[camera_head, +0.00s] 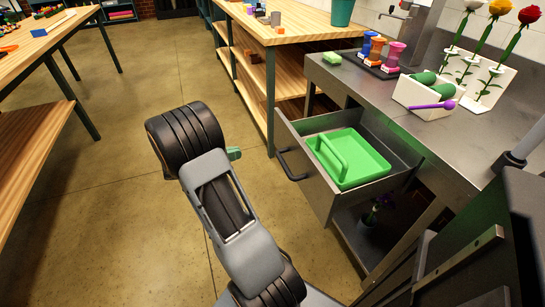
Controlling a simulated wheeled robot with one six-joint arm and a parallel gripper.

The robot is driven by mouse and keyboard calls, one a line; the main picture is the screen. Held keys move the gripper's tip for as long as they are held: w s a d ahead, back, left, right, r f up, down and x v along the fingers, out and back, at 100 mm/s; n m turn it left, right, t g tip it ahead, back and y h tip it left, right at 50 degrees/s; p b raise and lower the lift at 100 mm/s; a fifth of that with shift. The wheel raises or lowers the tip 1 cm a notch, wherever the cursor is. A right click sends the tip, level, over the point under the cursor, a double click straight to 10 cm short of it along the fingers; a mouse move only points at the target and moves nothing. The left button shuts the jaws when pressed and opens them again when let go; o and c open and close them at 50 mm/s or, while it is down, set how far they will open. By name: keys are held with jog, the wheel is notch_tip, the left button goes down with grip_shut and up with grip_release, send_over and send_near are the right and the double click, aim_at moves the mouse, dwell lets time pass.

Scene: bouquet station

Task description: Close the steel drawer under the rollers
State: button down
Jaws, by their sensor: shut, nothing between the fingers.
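The steel drawer (307,186) under the metal counter is pulled well out to the left. Its dark bar handle (289,165) is on the front panel, facing left. A bright green tray (374,163) with a raised handle sits inside the drawer. Blue, orange and pink spool-shaped pieces (394,56) stand on a dark base on the counter above; they may be the rollers. My arm rises from the bottom, left of the drawer and apart from it in the picture. My gripper cannot be made out; a small teal part shows beside the arm's dark joint.
Wooden shelving (243,62) stands behind. The floor (110,160) left of my arm is clear.

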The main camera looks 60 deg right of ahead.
aim_at(283, 142)
jog(key=b+x, duration=0.1)
jog(key=x, duration=0.7)
jog(key=b+x, duration=0.1)
jog(key=x, duration=0.3)
jog(key=shift+d+f+b, duration=0.25)
jog(key=shift+d+b, duration=0.05)
jog(key=shift+d, duration=0.05)
jog(key=shift+s+d+r+h, duration=0.1)
jog(key=shift+s+d+h, duration=0.3)
jog(key=shift+d, duration=0.3)
